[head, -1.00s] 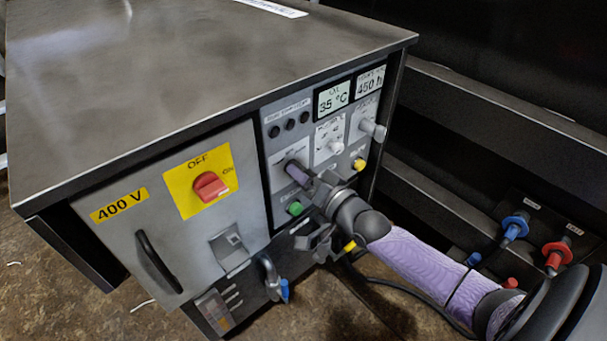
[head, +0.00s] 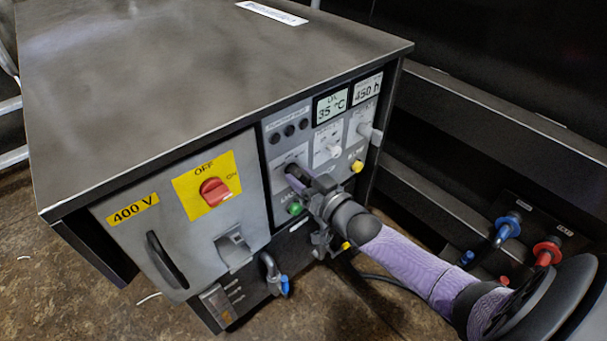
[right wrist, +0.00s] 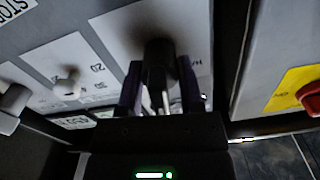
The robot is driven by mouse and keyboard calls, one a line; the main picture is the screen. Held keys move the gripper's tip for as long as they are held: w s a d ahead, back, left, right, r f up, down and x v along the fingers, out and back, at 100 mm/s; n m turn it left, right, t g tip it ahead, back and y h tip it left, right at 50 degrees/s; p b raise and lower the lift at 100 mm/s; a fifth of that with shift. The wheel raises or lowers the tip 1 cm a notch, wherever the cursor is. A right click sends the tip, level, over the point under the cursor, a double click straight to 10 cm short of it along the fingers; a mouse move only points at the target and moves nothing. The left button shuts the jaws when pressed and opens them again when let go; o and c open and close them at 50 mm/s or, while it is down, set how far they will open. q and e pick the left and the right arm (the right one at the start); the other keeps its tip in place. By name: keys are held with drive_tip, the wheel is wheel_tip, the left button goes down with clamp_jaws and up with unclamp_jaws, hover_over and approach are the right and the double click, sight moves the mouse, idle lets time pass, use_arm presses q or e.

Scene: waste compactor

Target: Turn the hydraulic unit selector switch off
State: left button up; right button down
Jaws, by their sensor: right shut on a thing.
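The hydraulic unit's control panel (head: 318,150) is on the front of a dark metal cabinet. A black selector switch (right wrist: 158,62) on a white label shows in the right wrist view, between my two purple-tipped fingers. My right gripper (right wrist: 160,88) is shut on this switch. In the head view my right gripper (head: 297,178) reaches the panel's left label from the lower right and hides the switch. I cannot read the switch's position. My left gripper is in neither view.
A red rotary switch (head: 214,192) on a yellow OFF/ON plate is left of the panel. A green button (head: 295,209) sits just below my fingers, a yellow button (head: 357,166) to the right. White knobs (head: 333,150) and displays are above right. Blue (head: 508,227) and red (head: 547,252) connectors stand at right.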

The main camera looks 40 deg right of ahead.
drive_tip(key=shift+n, duration=0.7)
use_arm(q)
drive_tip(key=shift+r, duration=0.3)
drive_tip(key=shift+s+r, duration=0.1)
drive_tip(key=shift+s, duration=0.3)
use_arm(e)
drive_tip(key=shift+n, duration=0.3)
